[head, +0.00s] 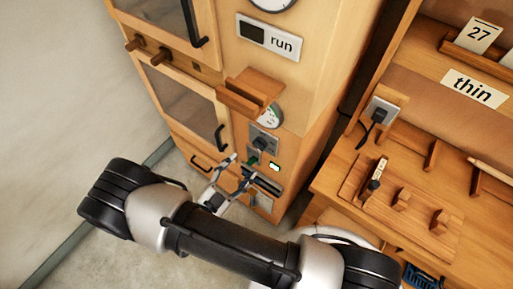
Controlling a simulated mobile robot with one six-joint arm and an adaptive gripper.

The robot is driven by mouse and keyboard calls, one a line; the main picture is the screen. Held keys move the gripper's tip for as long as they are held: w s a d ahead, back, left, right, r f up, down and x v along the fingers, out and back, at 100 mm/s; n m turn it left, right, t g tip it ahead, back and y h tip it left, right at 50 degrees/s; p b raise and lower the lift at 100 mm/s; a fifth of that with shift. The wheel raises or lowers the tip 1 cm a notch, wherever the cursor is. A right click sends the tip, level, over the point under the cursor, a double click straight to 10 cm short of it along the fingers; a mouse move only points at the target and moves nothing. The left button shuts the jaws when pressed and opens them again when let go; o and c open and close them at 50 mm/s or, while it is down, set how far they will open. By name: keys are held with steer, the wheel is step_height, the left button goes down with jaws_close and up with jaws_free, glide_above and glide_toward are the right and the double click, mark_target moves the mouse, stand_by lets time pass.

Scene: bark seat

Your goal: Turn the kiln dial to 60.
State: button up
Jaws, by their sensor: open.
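The wooden kiln cabinet (285,75) stands in the middle of the head view. A round pale dial face with some green (270,116) is on its front, partly hidden by a wooden ledge. A grey plate with a dark knob (262,142) sits just below it. I cannot tell which of these is the kiln dial, and no setting is readable. My gripper (243,168) is open, with its fingers pointing up toward the panel just below the knob. It appears empty, and I cannot tell whether a finger touches the panel.
A small wooden ledge (250,91) juts out above the knob. Cabinet doors with dark handles (220,137) are at left. At right, a wooden bench (330,186) carries a pegged board (385,203). A "run" sign (267,37) is higher up. Bare floor lies at lower left.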

mark_target(258, 148)
steer(key=b+x, duration=0.1)
steer(key=x, duration=0.8)
steer(key=shift+w+d, duration=0.1)
steer(key=shift+d, duration=0.05)
steer(key=shift+c, duration=0.3)
steer(key=c, duration=1)
steer(key=shift+m, duration=0.4)
steer(key=m, duration=0.5)
steer(key=shift+f+m, duration=0.1)
steer(key=shift+m, duration=0.2)
steer(key=m, duration=0.5)
steer(key=shift+m, duration=0.4)
steer(key=o, duration=1.1)
steer(key=shift+c, duration=0.2)
